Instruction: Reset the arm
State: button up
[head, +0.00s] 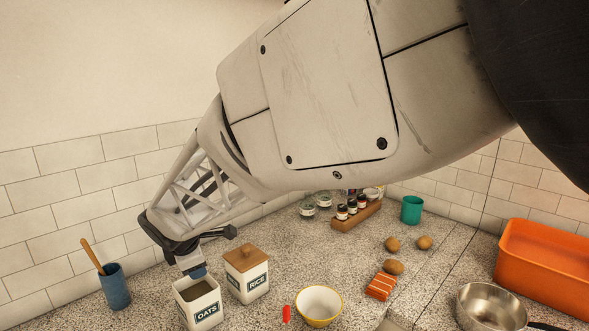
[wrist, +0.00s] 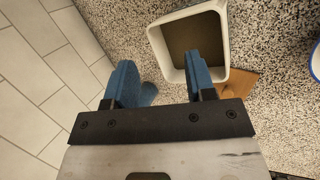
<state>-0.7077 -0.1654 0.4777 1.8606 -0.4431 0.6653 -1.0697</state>
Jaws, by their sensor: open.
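My gripper (head: 197,271) hangs from my arm over the white OATS canister (head: 200,304), which is open at the top. In the wrist view my gripper (wrist: 158,85) has its two blue fingers wide apart with nothing between them. The right finger overlaps the opening of the OATS canister (wrist: 157,42) in that view. Whether the finger is inside the opening or above it I cannot tell.
A RICE canister (head: 247,275) with a wooden lid stands right beside the OATS canister. A blue cup (head: 115,288) with a wooden utensil stands to the left. A yellow-rimmed bowl (head: 318,304), a red object (head: 286,314) and a metal pan (head: 490,308) are to the right. The tiled wall is close behind.

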jog(key=s+d+r+m, duration=0.2)
jog(key=s+d+m, duration=0.15)
jog(key=d, duration=0.55)
jog(key=s+d+r+m+g, duration=0.1)
jog(key=s+d+r+m, duration=0.1)
jog(key=d+m, duration=0.5)
jog(key=s+d+r+m, duration=0.2)
jog(key=s+d, duration=0.1)
jog(key=d, duration=0.8)
jog(key=s+d+f+m+g, duration=0.1)
jog(key=s+d+m, duration=1)
jog(key=s+d, duration=0.4)
jog(key=s, duration=0.3)
jog(key=shift+m, duration=0.35)
